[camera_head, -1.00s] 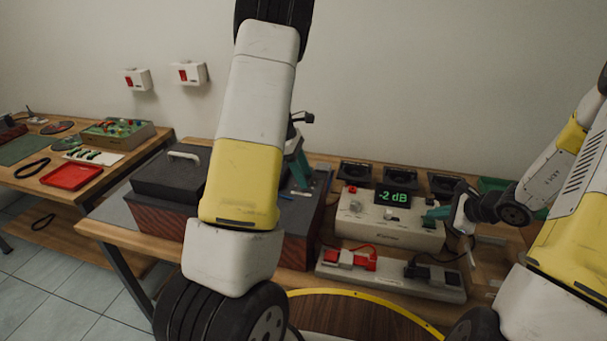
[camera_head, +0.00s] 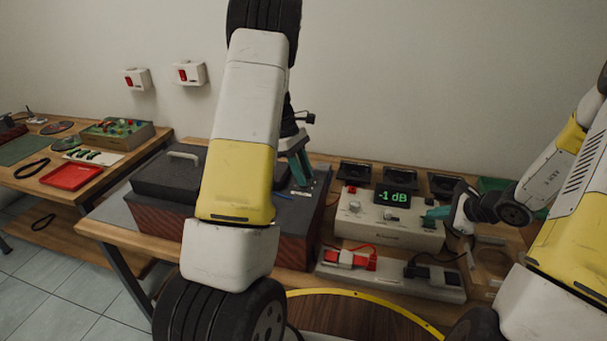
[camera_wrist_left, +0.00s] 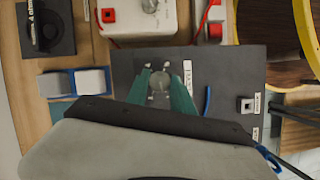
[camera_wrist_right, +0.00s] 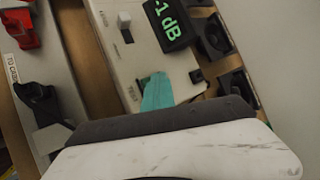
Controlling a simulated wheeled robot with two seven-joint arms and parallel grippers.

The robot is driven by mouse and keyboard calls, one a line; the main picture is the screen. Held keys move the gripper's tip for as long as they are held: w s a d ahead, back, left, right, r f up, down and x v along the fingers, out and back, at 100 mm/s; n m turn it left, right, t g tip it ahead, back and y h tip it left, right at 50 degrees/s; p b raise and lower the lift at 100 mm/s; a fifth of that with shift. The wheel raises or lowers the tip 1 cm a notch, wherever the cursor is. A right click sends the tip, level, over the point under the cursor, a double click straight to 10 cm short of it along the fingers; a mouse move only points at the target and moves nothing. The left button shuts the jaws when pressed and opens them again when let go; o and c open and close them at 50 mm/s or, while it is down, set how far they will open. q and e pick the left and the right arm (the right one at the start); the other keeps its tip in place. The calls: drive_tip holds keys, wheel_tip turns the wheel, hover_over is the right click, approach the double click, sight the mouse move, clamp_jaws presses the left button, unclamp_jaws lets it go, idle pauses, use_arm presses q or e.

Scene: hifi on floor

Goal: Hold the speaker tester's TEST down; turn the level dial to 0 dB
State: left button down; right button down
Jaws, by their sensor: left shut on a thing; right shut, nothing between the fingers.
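The speaker tester (camera_head: 385,237) is a pale box with a green display (camera_head: 390,198) reading "-1 dB"; the display also shows in the right wrist view (camera_wrist_right: 168,22). My right gripper (camera_head: 430,216) is shut and empty. Its teal fingertips (camera_wrist_right: 157,90) are down on the tester beside the printed word TEST (camera_wrist_right: 133,93), hiding the button under them. My left gripper (camera_head: 303,180) is shut on a round grey dial (camera_wrist_left: 159,84) on the top panel (camera_wrist_left: 225,80) of a dark box left of the tester. A white label lies beside the dial.
Several black speakers (camera_head: 357,172) stand behind the tester. A power strip (camera_head: 385,275) with a red plug lies in front of it. A dark case (camera_head: 170,175) with a handle stands left. A second table (camera_head: 40,180) holds a red tray (camera_head: 71,177).

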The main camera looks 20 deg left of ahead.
use_arm(q)
drive_tip(key=m+g, duration=0.1)
drive_tip(key=m, duration=0.2)
drive_tip(key=shift+w+m+y, duration=0.15)
drive_tip(key=shift+m+y, duration=0.15)
drive_tip(key=shift+m, duration=0.1)
drive_tip(key=shift+d+m+g+y, duration=0.1)
drive_tip(key=shift+m+g+y, duration=0.5)
drive_tip(key=shift+m, duration=1.4)
drive_tip(key=c, duration=1.1)
unclamp_jaws()
drive_tip(key=shift+r, duration=0.1)
drive_tip(key=v, duration=1.1)
drive_tip(key=shift+w+r, duration=0.3)
drive_tip(key=shift+w, duration=0.05)
